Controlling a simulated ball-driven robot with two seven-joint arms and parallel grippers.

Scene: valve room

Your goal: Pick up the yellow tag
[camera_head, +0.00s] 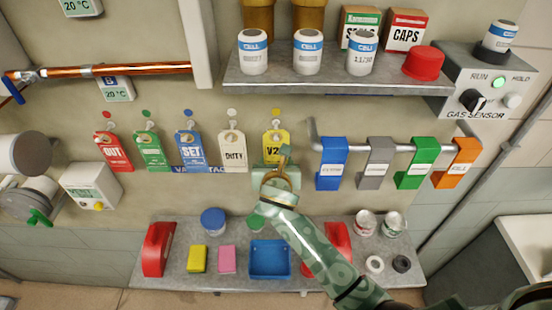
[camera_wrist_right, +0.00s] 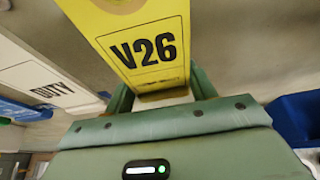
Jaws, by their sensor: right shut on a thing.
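The yellow tag (camera_head: 276,143) hangs at the right end of a row of tags on the wall, just below its peg. In the right wrist view the tag (camera_wrist_right: 150,45), marked "V26", reaches down between my fingers. My right gripper (camera_head: 277,163) is at the tag's lower part, shut on it; the gripper also shows in the right wrist view (camera_wrist_right: 162,93). The gripper covers the tag's lower end in the head view. My left gripper is not in view.
A white tag (camera_head: 233,148) hangs to the left, beside the blue tag (camera_head: 189,150). To the right, a rail holds a blue hanger (camera_head: 332,163) and others. A loaded shelf (camera_head: 300,77) is above. Below, a lower shelf (camera_head: 185,283) holds a blue tray (camera_head: 269,274) and several items.

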